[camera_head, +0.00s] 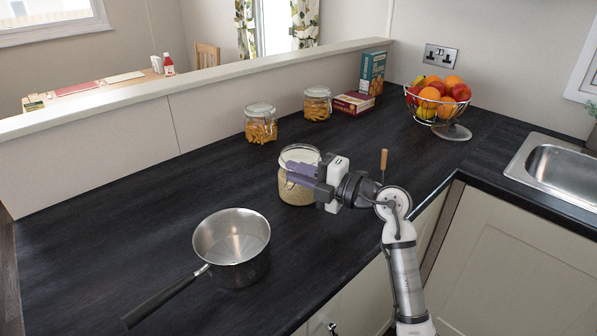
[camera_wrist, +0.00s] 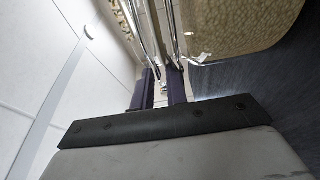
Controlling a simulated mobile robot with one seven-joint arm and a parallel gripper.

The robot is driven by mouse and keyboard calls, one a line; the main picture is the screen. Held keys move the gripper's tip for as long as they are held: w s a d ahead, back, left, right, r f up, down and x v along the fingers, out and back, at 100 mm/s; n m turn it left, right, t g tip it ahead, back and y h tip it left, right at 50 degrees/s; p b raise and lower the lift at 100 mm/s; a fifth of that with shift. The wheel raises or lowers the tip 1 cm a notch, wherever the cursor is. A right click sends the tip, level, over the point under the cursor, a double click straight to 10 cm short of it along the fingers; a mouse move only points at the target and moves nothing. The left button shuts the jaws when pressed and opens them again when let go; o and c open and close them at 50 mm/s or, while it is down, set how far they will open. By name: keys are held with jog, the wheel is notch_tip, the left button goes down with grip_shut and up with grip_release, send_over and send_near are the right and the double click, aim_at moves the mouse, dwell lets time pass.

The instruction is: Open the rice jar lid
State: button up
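The rice jar (camera_head: 297,192) is a clear glass jar of pale grain on the dark worktop, with its glass lid (camera_head: 299,153) down on top. My gripper (camera_head: 291,173) is at the jar's near right side, just below lid height, its purple fingers pointing left across the glass. In the wrist view my gripper (camera_wrist: 163,75) has its two fingers close together with a narrow gap. Metal wires of the jar's clasp (camera_wrist: 170,35) run at and between the fingertips. Whether the fingers pinch the wire is unclear. The jar's grain-filled glass (camera_wrist: 238,25) fills the upper right there.
A saucepan (camera_head: 232,248) stands at the front left of the jar. Two pasta jars (camera_head: 261,128) (camera_head: 317,106) and boxes (camera_head: 372,72) stand behind. A wire fruit bowl (camera_head: 437,105) is at the back right, and an upright wooden handle (camera_head: 384,160) shows behind my wrist. The left worktop is clear.

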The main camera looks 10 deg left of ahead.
grip_shut()
jog(key=shift+r, duration=0.1)
notch_tip(320, 180, up, 10)
jog(key=m+p, duration=0.1)
jog(key=p, duration=0.7)
send_over(306, 155)
jog(key=w+m+p, duration=0.2)
jog(key=w+m, duration=0.1)
jog(key=w+r+m+g+h+p, duration=0.1)
jog(key=shift+w+d+r+m+p, duration=0.1)
jog(key=shift+w+m+p, duration=0.2)
jog(key=shift+w+m, duration=0.1)
dwell(0.6)
